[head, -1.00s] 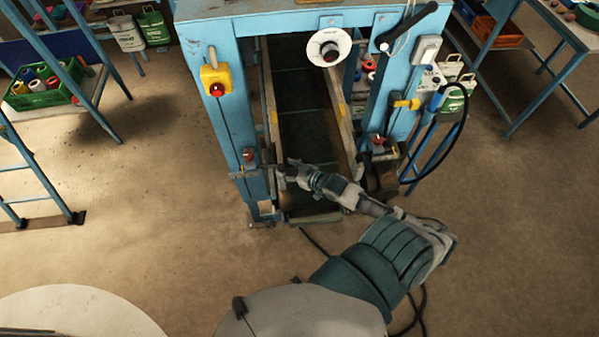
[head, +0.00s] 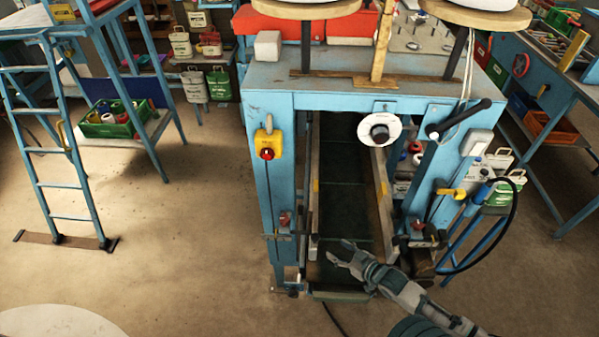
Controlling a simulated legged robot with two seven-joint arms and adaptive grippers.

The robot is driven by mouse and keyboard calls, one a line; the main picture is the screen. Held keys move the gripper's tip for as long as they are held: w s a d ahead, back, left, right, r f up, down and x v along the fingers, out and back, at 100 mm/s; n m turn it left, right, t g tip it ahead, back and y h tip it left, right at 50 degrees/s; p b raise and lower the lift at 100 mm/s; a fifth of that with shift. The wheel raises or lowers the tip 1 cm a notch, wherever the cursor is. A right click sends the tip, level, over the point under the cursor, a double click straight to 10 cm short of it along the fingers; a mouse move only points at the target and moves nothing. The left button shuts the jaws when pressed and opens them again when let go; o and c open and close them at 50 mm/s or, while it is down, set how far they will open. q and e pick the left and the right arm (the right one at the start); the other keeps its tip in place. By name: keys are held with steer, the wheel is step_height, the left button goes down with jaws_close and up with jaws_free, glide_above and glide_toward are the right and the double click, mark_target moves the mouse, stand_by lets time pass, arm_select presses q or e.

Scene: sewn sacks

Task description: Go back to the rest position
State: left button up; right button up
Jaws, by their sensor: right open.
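My right gripper (head: 343,252) is in the head view, in front of the blue machine (head: 350,98) and over the near end of its dark conveyor belt (head: 338,205). The gripper is open and nothing shows between its fingers. Its arm comes in from the bottom right. My left gripper is not in view.
A blue ladder (head: 59,180) stands at the left by a blue table holding a green crate (head: 108,128) of spools. A blue workbench (head: 540,100) stands at the right. A white round surface (head: 60,322) shows at the bottom left. The floor between is clear.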

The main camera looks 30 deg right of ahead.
steer(key=s+a+f+g+h, duration=0.1)
steer(key=s+a+f+g, duration=0.2)
steer(key=s+a+g, duration=0.35)
steer(key=s+a+f+g+h, duration=0.2)
steer(key=s+a+f+g, duration=0.1)
steer(key=s+a, duration=0.55)
step_height(320, 180, down, 30)
steer(key=s+r+g+b, duration=0.1)
steer(key=s+g, duration=0.1)
steer(key=s, duration=0.1)
steer(key=s+d+f, duration=0.3)
steer(key=s+f, duration=1.2)
steer(key=s, duration=0.1)
steer(key=shift+d+g+b, duration=0.2)
steer(key=shift+g+b, duration=0.15)
steer(key=shift+b, duration=0.1)
steer(key=shift+s+f, duration=0.1)
